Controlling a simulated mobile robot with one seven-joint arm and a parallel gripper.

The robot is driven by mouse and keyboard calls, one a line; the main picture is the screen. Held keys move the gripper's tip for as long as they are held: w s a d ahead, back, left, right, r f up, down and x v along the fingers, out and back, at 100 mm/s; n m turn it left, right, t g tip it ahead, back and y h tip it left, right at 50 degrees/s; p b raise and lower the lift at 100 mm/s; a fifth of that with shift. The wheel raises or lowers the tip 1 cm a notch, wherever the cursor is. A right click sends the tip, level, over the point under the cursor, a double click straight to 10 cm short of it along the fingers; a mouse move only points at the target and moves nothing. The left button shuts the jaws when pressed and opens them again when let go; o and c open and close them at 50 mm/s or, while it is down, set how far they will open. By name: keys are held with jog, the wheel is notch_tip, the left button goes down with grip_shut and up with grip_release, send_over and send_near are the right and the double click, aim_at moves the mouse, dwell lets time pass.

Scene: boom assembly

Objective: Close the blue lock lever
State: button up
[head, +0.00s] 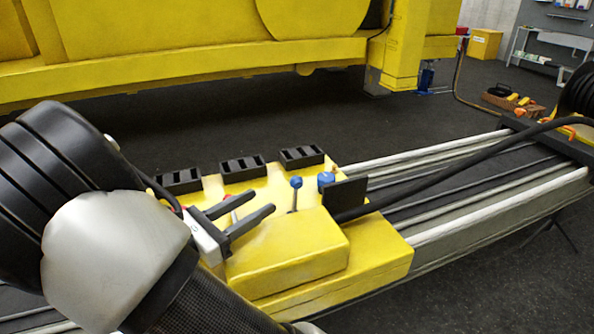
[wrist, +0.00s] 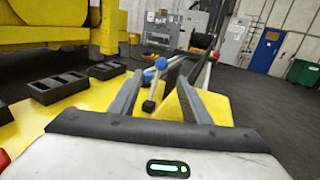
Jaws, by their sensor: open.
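The blue lock lever (head: 296,183) stands upright on the yellow carriage (head: 385,240), a thin stick with a blue ball on top. It also shows in the wrist view (wrist: 148,77), between the fingers in the picture and ahead of them. A second, thicker blue knob (head: 326,180) stands just right of it, and behind it in the wrist view (wrist: 161,63). My gripper (head: 263,201) is open and empty, to the left of the lever. Its two fingers point toward the lever, and I see no contact. In the wrist view my gripper (wrist: 161,78) frames both blue knobs.
Several black slotted blocks (head: 242,168) line the carriage's far edge. A raised yellow block (head: 288,252) lies in front of the fingers. A black cable (head: 440,172) runs right along the boom rails (head: 490,215).

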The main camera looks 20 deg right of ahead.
aim_at(295, 196)
jog(key=x, duration=1.7)
jog(key=shift+s+b, duration=0.25)
jog(key=shift+b, duration=0.1)
grip_shut()
